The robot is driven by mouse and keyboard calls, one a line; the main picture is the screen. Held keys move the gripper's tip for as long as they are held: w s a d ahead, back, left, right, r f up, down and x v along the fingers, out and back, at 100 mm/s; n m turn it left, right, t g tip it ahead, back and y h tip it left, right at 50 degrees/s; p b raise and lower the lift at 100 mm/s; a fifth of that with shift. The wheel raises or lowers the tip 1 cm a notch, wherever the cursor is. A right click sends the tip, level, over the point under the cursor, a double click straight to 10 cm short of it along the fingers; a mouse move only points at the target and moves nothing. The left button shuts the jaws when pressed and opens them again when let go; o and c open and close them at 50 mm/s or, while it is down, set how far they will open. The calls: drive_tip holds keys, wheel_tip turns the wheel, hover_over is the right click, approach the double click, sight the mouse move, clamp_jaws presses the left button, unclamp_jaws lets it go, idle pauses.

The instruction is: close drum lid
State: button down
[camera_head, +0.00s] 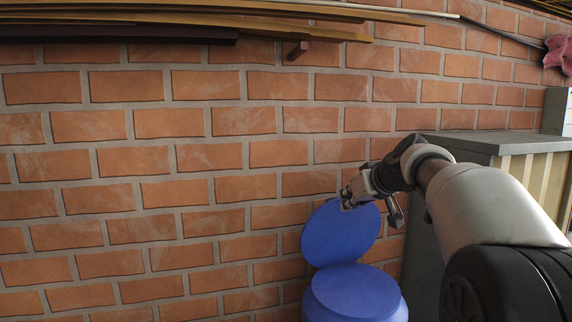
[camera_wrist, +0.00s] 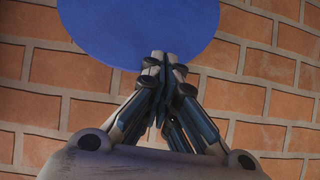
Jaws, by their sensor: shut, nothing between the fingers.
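A blue drum (camera_head: 357,292) stands at the bottom of the head view, its lower part cut off by the frame edge. Its round blue lid (camera_head: 338,240) is raised and tilted up at the back, against the brick wall side. My gripper (camera_head: 347,205) is at the upper part of the lid, its fingers shut and empty. In the wrist view the shut fingertips (camera_wrist: 164,60) overlap the lower edge of the blue lid (camera_wrist: 130,25). I cannot tell whether they touch it. The drum body is not visible in the wrist view.
A brick wall (camera_head: 150,190) stands behind the drum. A grey cabinet (camera_head: 490,143) stands to the right, behind my arm. Long wooden boards (camera_head: 200,15) run along the top of the wall. A pink cloth (camera_head: 557,53) is at the upper right.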

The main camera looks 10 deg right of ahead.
drive_tip(key=w+d+r+t+p, duration=0.1)
drive_tip(key=w+d+r+p, duration=0.1)
drive_tip(key=w+d+r, duration=0.15)
drive_tip(key=p+x, duration=0.1)
drive_tip(key=x, duration=0.2)
drive_tip(key=d+p+x, duration=0.1)
drive_tip(key=x, duration=0.2)
drive_tip(key=p+x, duration=0.1)
drive_tip(key=x, duration=0.2)
drive_tip(key=shift+w+d+p, duration=0.15)
drive_tip(key=shift+w+p, duration=0.15)
drive_tip(key=shift+p, duration=0.1)
drive_tip(key=shift+s+b, duration=0.15)
drive_tip(key=shift+b, duration=0.4)
